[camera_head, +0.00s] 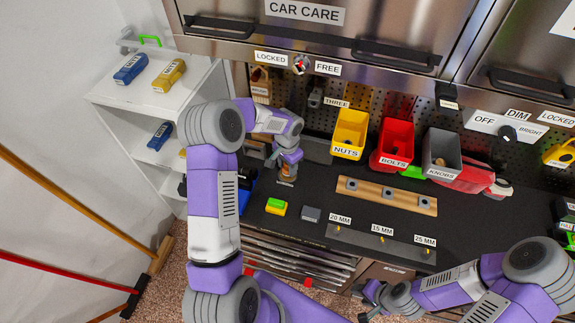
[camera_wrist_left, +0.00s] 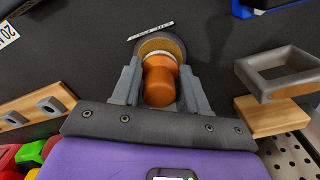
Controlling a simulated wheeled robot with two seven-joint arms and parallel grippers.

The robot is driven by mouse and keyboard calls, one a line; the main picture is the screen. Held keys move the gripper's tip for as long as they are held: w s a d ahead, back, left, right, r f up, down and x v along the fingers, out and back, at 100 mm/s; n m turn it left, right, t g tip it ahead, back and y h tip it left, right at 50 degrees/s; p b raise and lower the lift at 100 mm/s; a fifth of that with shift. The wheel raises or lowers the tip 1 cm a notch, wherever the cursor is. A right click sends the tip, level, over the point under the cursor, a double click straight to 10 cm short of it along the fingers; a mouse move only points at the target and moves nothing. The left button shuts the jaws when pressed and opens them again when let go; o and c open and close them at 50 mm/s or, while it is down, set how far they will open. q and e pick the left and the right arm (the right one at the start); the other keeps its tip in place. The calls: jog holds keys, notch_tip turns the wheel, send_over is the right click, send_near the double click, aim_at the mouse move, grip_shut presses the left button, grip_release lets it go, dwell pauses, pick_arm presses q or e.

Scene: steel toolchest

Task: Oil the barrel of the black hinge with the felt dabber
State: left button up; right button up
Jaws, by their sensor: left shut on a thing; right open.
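My left gripper (camera_head: 286,178) is over the left part of the dark worktop, pointing down. It is shut on an orange-handled piece, seemingly the felt dabber, whose handle (camera_wrist_left: 160,82) shows between the fingers (camera_wrist_left: 160,92) in the left wrist view. A round tan and dark grey disc (camera_wrist_left: 160,42) shows just beyond the handle; I cannot tell whether it belongs to the dabber or is a holder. No black hinge can be made out clearly. My right gripper (camera_head: 366,302) is open and empty, low in the head view in front of the chest.
A grey frame (camera_wrist_left: 277,72) on a wooden block (camera_wrist_left: 272,117) stands right beside the left gripper. A yellow-green block (camera_head: 276,206), a grey block (camera_head: 311,214) and a wooden rail (camera_head: 386,196) lie on the worktop. Yellow (camera_head: 349,131), red (camera_head: 392,143) and grey bins (camera_head: 441,152) stand behind.

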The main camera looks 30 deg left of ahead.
pick_arm(q)
jog(key=shift+f+b, duration=0.6)
dwell(1.8)
jog(key=shift+r+p, duration=2.2)
jog(key=shift+r, duration=1.45)
jog(key=shift+f, duration=0.1)
